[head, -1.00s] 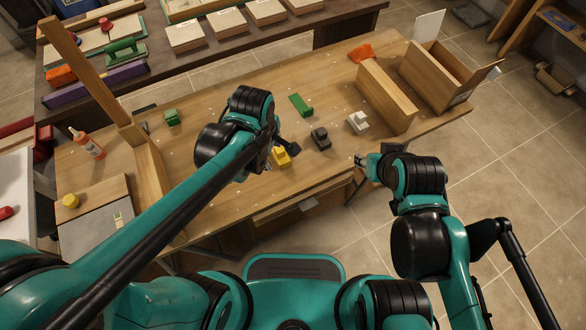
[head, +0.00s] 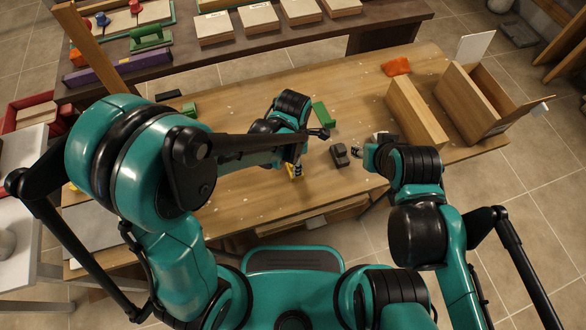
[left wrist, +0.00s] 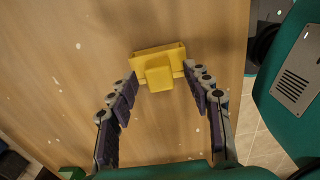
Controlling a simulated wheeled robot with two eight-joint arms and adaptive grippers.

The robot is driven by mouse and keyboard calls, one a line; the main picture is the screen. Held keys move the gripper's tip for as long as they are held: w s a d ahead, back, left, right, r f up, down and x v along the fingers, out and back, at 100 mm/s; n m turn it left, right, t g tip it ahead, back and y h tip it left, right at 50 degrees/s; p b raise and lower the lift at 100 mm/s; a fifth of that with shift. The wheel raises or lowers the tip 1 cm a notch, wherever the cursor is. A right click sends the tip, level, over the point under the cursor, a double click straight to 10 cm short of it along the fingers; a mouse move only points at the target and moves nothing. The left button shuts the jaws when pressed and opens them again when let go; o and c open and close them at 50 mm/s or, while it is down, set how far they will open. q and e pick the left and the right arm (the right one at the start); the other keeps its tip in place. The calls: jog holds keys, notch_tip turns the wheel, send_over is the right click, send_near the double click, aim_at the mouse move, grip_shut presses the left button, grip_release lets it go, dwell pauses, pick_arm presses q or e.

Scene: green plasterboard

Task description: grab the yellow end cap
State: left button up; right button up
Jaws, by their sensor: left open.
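The yellow end cap (left wrist: 158,60) lies on the wooden table, between the fingertips of my left gripper (left wrist: 160,84) in the left wrist view. The fingers are apart, with one on each side of the cap's near, block-like part. I cannot tell whether they touch it. In the head view, my left gripper (head: 297,169) points down at the yellow end cap (head: 290,172), which is mostly hidden by the gripper. My right gripper (head: 357,151) is near the table's front edge, away from the cap. Its fingers are too small to judge.
A dark grey block (head: 340,155) stands right of the cap, and a green block (head: 323,114) lies behind it. A white block (head: 380,136) is partly hidden by my right arm. A wooden board (head: 414,117) and an open box (head: 470,100) stand at the right.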

pick_arm(q)
jog(key=shift+f, duration=0.45)
jog(key=shift+r, duration=0.1)
jog(key=c, duration=1)
jog(key=shift+r, duration=0.1)
jog(key=shift+c, duration=0.2)
